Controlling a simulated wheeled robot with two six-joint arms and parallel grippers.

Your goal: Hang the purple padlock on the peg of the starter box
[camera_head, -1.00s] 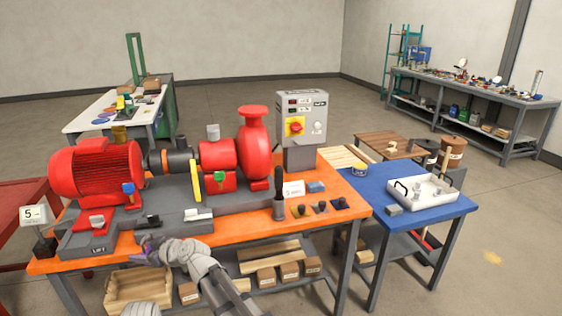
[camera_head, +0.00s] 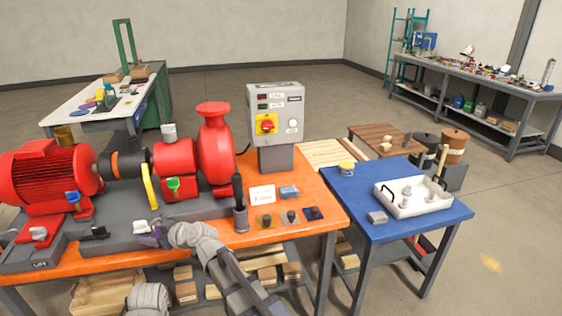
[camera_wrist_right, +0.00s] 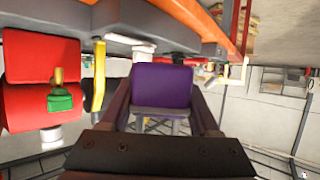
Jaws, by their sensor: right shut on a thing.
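The purple padlock (camera_wrist_right: 162,85) is between the two fingers of my right gripper (camera_wrist_right: 163,118) in the right wrist view. In the head view my right gripper (camera_head: 163,236) is low over the front of the orange bench, and only a little purple (camera_head: 156,233) shows at its tip. The grey starter box (camera_head: 275,112) stands at the back of the bench, up and to the right of the gripper. It has a red knob on a yellow plate and a pale round knob (camera_head: 292,124). I cannot clearly make out which part is the peg.
The red pump (camera_head: 215,150) and red motor (camera_head: 50,175) fill the bench's left and middle. A dark upright holder (camera_head: 240,208), a white card (camera_head: 262,194) and small knobbed tiles (camera_head: 291,217) lie before the box. A blue table (camera_head: 350,205) with a white tray (camera_head: 415,208) adjoins at right.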

